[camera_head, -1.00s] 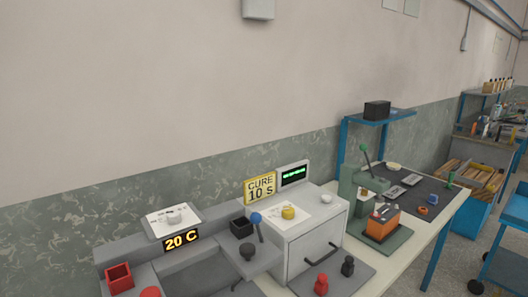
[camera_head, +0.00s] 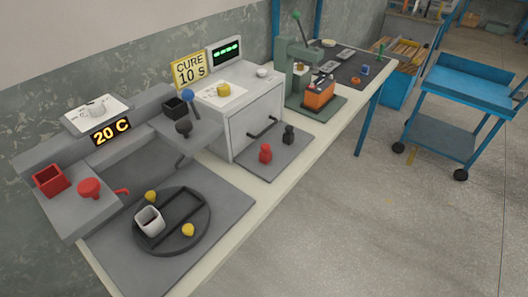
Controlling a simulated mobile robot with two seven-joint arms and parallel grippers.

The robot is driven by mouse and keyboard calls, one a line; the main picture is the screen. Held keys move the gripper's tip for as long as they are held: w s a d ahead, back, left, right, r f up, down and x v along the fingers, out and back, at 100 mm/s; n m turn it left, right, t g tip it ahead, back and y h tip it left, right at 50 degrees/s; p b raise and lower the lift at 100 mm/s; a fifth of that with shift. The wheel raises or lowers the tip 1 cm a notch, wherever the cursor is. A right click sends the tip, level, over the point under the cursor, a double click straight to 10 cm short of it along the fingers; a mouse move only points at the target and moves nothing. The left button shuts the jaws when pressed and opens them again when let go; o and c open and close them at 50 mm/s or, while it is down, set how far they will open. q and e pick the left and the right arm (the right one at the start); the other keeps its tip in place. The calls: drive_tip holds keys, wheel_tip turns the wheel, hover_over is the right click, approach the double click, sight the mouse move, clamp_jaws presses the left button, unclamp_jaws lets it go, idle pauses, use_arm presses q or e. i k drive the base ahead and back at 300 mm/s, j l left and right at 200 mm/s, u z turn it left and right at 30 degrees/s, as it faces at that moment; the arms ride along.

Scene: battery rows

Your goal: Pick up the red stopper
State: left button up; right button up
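Two red pieces could be the red stopper, and I cannot tell which. One is a round red knob-shaped piece (camera_head: 88,188) on the grey machine at the left, beside an open red square cup (camera_head: 50,181). The other is a small upright red piece (camera_head: 265,153) on the grey mat in front of the white oven, with a similar black piece (camera_head: 289,135) beside it. Neither of my grippers is in view.
A round dark tray (camera_head: 193,243) with a white cup (camera_head: 150,221) and yellow pieces lies at the front left. A green press (camera_head: 297,75) stands past the oven (camera_head: 240,120). A blue cart (camera_head: 468,92) stands on the floor at right.

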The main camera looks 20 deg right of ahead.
sight(265, 155)
drive_tip(key=u, duration=0.3)
drive_tip(key=l+u, duration=0.25)
drive_tip(key=u, duration=0.15)
drive_tip(key=l+u, duration=0.55)
drive_tip(key=u, duration=0.25)
drive_tip(key=l+u, duration=0.25)
drive_tip(key=u, duration=0.15)
drive_tip(key=k, duration=0.05)
